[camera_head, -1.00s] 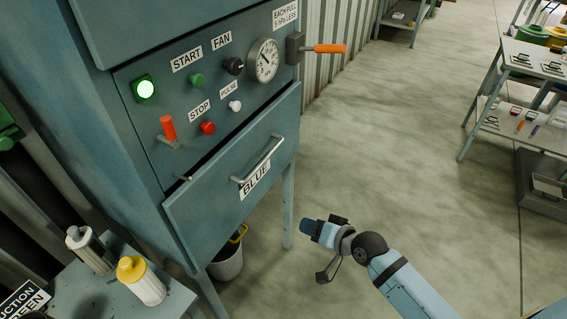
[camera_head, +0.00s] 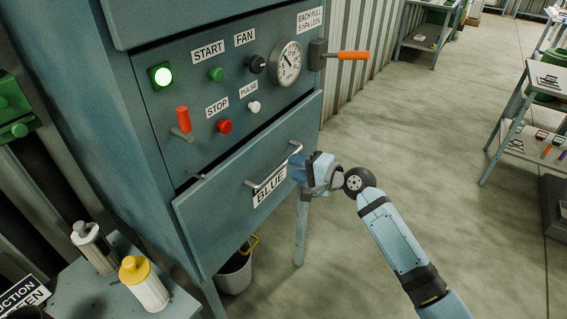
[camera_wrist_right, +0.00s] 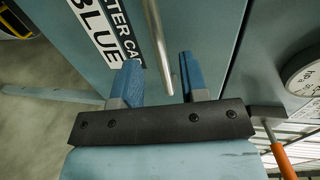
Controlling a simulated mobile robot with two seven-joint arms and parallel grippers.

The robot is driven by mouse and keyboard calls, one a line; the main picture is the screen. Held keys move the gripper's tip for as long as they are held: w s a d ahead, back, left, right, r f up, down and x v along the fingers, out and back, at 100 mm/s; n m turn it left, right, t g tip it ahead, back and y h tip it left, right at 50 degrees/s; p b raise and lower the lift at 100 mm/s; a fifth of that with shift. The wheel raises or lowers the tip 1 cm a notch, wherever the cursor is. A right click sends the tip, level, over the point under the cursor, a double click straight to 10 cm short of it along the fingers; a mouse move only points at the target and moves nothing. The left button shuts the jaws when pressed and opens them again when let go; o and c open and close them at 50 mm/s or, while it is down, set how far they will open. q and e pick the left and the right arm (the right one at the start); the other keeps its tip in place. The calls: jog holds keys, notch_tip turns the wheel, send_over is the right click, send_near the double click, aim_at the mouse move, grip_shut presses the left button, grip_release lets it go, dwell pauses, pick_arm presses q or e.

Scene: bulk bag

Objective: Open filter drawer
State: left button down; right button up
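The filter drawer (camera_head: 225,215) is the blue-grey front with a "BLUE" label (camera_head: 269,190), low on the cabinet. A dark gap shows along its top edge. Its metal bar handle (camera_head: 265,182) is on the front, above the label. My right gripper (camera_head: 297,166) is at the right end of the handle. In the right wrist view my right gripper (camera_wrist_right: 161,80) is open, its blue fingers apart, with the handle (camera_wrist_right: 158,45) between them in the picture. Whether a finger touches the bar cannot be told. My left gripper is not in view.
The cabinet panel above has a gauge (camera_head: 287,63), buttons, a red-handled lever (camera_head: 183,122) and an orange-handled lever (camera_head: 352,56). A small table (camera_head: 90,300) with two canisters is at lower left. A bucket (camera_head: 235,275) stands under the drawer.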

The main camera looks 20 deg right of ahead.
aim_at(283, 162)
jog(key=shift+x, duration=2.4)
grip_shut()
